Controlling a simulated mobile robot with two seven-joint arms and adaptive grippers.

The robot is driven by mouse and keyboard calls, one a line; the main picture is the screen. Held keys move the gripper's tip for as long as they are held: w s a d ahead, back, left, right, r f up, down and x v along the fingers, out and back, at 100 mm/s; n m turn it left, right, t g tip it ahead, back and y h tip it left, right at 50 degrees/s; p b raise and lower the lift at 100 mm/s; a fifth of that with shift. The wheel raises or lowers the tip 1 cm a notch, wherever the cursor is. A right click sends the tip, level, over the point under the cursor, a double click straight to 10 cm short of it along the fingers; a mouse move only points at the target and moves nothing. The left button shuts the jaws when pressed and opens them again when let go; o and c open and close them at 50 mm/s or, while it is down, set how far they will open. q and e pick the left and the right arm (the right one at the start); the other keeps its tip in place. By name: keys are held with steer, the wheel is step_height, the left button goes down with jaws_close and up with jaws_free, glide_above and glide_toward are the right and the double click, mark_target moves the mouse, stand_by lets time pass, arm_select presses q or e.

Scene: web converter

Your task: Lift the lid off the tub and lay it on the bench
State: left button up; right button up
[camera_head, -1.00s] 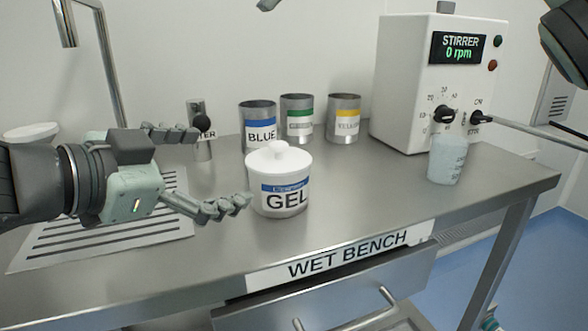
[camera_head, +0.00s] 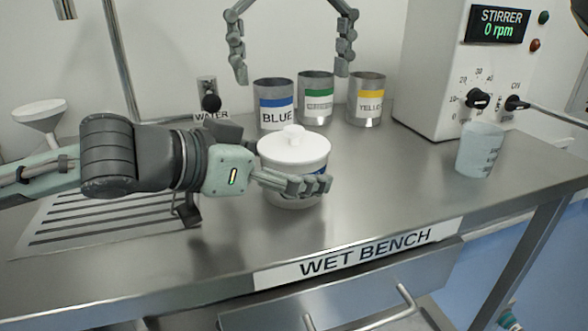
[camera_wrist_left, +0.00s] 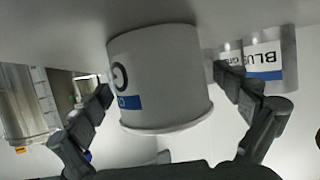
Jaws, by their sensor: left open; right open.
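The white tub (camera_head: 290,202) stands upright on the steel bench (camera_head: 390,200). Its white knobbed lid (camera_head: 293,147) is on top. My left gripper (camera_head: 285,165) is open around the tub, one finger across its front and over its label. The other finger is mostly hidden behind it. In the left wrist view the tub (camera_wrist_left: 155,65) appears upside down between the two fingers, with the lid rim (camera_wrist_left: 168,124) below. Whether the fingers touch it I cannot tell. My right gripper (camera_head: 291,72) is open and empty, fingers pointing down, above and behind the lid.
Blue (camera_head: 273,104), green (camera_head: 315,98) and yellow (camera_head: 366,100) labelled cans stand behind the tub. A stirrer box (camera_head: 440,75) and a beaker (camera_head: 480,150) are at the right. A white funnel (camera_head: 38,112) and tap are at the left. The bench right of the tub is clear.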

arm_select(q)
steer(key=shift+w+d, duration=0.15)
steer(key=c, duration=1.7)
